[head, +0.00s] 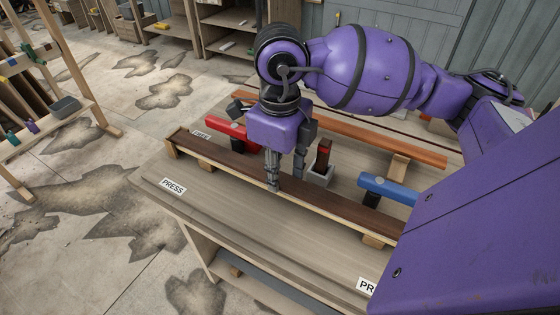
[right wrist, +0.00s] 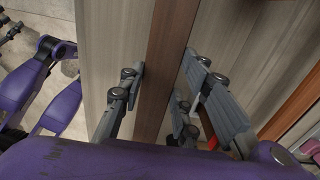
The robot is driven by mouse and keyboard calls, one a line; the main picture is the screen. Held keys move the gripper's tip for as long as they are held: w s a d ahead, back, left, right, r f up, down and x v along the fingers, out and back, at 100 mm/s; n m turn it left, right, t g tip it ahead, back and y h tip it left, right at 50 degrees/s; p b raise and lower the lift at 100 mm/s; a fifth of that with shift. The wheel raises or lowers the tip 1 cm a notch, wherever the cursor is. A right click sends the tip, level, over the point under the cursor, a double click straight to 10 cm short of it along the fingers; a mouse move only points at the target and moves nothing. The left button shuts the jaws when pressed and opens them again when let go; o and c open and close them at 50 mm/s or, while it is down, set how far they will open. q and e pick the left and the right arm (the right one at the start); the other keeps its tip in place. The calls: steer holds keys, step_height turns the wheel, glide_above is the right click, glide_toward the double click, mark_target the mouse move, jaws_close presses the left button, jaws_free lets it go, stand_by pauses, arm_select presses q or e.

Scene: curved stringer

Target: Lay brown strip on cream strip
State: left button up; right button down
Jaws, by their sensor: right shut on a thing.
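The dark brown strip (head: 345,210) runs lengthwise along the workbench, from the back left towards the front right. The pale edge of the cream strip (head: 300,208) shows along the near side, directly under the brown strip; any gap between them is too small to tell. My right gripper (head: 285,172) points down over the middle of the brown strip. In the right wrist view, its fingers stand on either side of the brown strip (right wrist: 172,35), shut on it. My arm hides the right end of both strips.
A red clamp-like piece (head: 228,131) and a blue one (head: 387,187) lie behind the strips. A grey holder (head: 320,177) with a dark upright piece stands just behind my gripper. An orange strip (head: 365,133) lies further back. The bench front (head: 215,210) is clear.

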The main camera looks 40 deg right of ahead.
arm_select(q)
steer(key=shift+w, duration=0.4)
arm_select(e)
steer(key=shift+f, duration=0.2)
arm_select(q)
steer(key=shift+f, duration=0.1)
arm_select(e)
steer(key=shift+f, duration=0.1)
steer(key=c, duration=1.6)
jaws_free()
steer(key=shift+c, duration=0.2)
steer(key=o, duration=0.4)
arm_select(q)
steer(key=shift+s, duration=0.5)
arm_select(e)
steer(key=shift+o, duration=0.2)
steer(key=o, duration=0.6)
steer(key=shift+c, duration=0.2)
arm_select(q)
steer(key=shift+s+f, duration=0.1)
